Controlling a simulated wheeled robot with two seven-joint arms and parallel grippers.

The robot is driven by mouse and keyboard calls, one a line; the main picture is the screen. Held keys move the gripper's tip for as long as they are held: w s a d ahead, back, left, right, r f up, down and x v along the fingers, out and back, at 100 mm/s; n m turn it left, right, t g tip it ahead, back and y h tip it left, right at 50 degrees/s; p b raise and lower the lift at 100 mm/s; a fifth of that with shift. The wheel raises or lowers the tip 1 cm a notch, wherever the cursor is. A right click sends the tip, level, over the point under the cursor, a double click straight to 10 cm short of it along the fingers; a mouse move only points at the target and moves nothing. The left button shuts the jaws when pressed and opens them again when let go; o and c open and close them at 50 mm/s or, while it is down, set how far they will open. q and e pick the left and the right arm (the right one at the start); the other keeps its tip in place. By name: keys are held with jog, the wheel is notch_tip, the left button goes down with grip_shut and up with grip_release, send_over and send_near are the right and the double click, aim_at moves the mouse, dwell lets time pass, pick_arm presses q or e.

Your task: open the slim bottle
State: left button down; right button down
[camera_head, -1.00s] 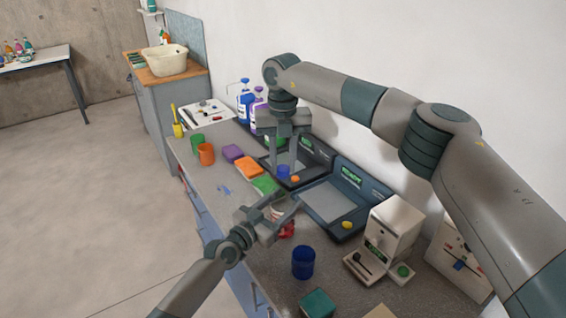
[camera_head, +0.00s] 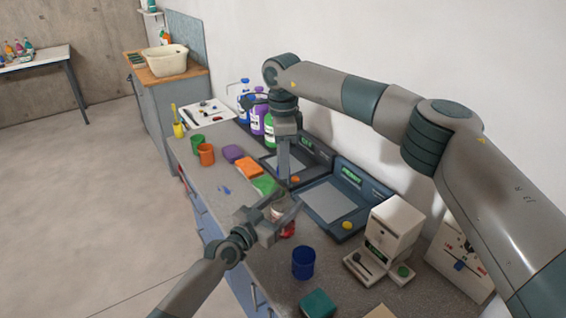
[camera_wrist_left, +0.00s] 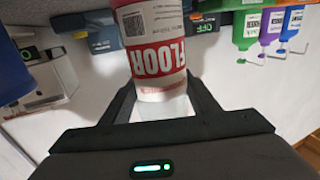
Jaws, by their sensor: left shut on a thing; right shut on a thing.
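The slim bottle, white with a red FLOOR label, is large in the left wrist view (camera_wrist_left: 158,62). In the head view only part of the bottle (camera_head: 279,211) shows. My left gripper (camera_head: 284,206) is shut around its body, with one finger on each side. My right gripper (camera_head: 284,177) points down just above the bottle and is seen nearly edge-on. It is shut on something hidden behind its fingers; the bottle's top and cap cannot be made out.
Behind the grippers are two dark devices with flat plates (camera_head: 330,201). A blue cup (camera_head: 303,262), a teal box (camera_head: 318,303) and a white dispenser (camera_head: 394,232) stand nearer. Sponges (camera_head: 248,167), an orange cup (camera_head: 206,154) and pump bottles (camera_head: 257,117) stand farther along the counter.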

jog(key=n, duration=0.7)
jog(key=shift+n, duration=0.3)
jog(key=n, duration=0.7)
jog(key=shift+r, duration=0.1)
jog(key=shift+r, duration=0.25)
jog(key=shift+r, duration=0.3)
jog(key=shift+r, duration=0.55)
jog(key=shift+r, duration=2)
